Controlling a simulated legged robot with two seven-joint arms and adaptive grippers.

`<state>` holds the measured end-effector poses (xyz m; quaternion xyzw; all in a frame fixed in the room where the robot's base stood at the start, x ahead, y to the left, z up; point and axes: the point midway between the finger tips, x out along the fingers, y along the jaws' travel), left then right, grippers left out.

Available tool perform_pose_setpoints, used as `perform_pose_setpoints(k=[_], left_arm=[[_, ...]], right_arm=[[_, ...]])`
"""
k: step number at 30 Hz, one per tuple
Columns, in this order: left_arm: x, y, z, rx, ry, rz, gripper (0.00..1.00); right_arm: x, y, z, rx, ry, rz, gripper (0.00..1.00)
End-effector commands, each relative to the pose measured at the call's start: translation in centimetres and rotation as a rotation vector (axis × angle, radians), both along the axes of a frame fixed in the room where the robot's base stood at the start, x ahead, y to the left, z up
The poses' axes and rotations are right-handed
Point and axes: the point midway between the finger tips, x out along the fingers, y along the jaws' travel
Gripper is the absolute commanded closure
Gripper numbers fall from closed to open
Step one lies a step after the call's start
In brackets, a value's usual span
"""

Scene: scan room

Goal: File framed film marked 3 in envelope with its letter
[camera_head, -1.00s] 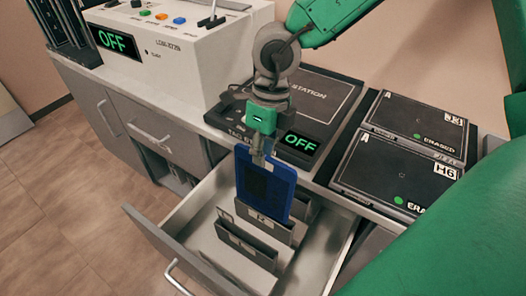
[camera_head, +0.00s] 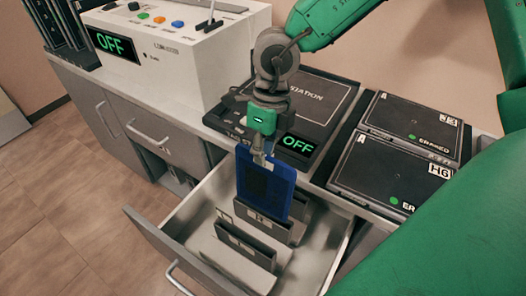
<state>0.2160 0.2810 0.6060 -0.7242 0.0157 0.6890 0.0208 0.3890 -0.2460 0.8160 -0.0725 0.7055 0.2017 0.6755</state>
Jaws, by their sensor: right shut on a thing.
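A blue framed film (camera_head: 265,188) with a dark centre hangs upright from my right gripper (camera_head: 262,160), which is shut on its top edge. The film is over the open drawer (camera_head: 322,247), and its lower edge is at or just inside a dark envelope (camera_head: 297,232); I cannot tell how deep. Dark envelopes stand upright in the drawer, the front one (camera_head: 245,246) nearer the drawer front. Their letters are too blurred to read, and no number shows on the film. My left gripper is not in view.
A station (camera_head: 310,105) with a green OFF display is behind the gripper. Two black cassettes, marked H6 (camera_head: 395,172) and ERASED (camera_head: 412,122), lie at the right. A white console (camera_head: 185,50) stands at the back left. The drawer's front left is bare.

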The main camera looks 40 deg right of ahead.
Motion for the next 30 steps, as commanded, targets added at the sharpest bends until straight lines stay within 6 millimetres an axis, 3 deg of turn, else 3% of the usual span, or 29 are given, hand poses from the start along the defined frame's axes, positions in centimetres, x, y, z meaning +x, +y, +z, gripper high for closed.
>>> perform_pose_setpoints(k=[23, 26, 30], left_arm=[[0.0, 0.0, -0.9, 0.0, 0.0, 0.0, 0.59], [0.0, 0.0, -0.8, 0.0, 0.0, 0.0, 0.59], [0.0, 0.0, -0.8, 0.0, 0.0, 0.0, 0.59]], right_arm=[[0.0, 0.0, -2.6, 0.0, 0.0, 0.001, 1.0], [0.0, 0.0, -2.6, 0.0, 0.0, 0.001, 0.67], [0.0, 0.0, -2.6, 0.0, 0.0, 0.001, 0.67]])
